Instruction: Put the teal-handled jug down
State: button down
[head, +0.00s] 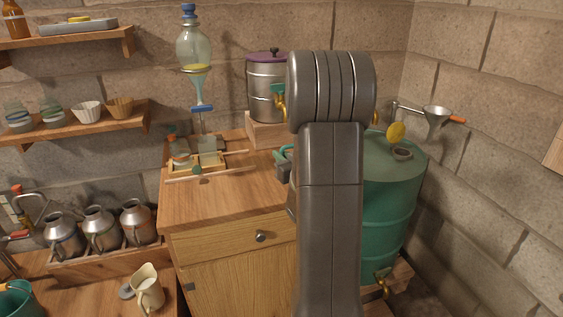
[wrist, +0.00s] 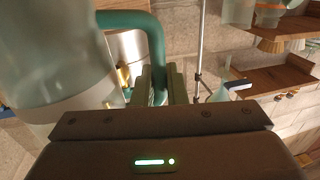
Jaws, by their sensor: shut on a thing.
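In the wrist view my gripper (wrist: 160,88) is shut on the teal handle (wrist: 153,42) of the jug. The jug's pale, see-through body (wrist: 55,50) fills the left side of that view; its base is hidden behind the gripper housing. In the head view my arm covers most of the jug and gripper. A small grey-teal piece (head: 284,155) shows left of the arm, just above the wooden cabinet top (head: 225,205); I cannot tell whether it is jug or gripper. Whether the jug touches a surface is hidden.
A steel pot (head: 261,75) with a brass tap stands on a wooden block (head: 265,133) behind my arm. A glass separating funnel (head: 194,50) stands over a wooden rack (head: 205,165). A green drum (head: 395,210) is at right. The front cabinet top is clear.

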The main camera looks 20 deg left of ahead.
jog(key=shift+f, duration=0.6)
jog(key=shift+f, duration=0.15)
jog(key=c, duration=1.5)
grip_release()
jog(key=shift+o, duration=0.2)
jog(key=shift+s+d, duration=0.1)
jog(key=shift+d, duration=0.05)
jog(key=v, duration=1.1)
jog(key=shift+s+d, duration=0.2)
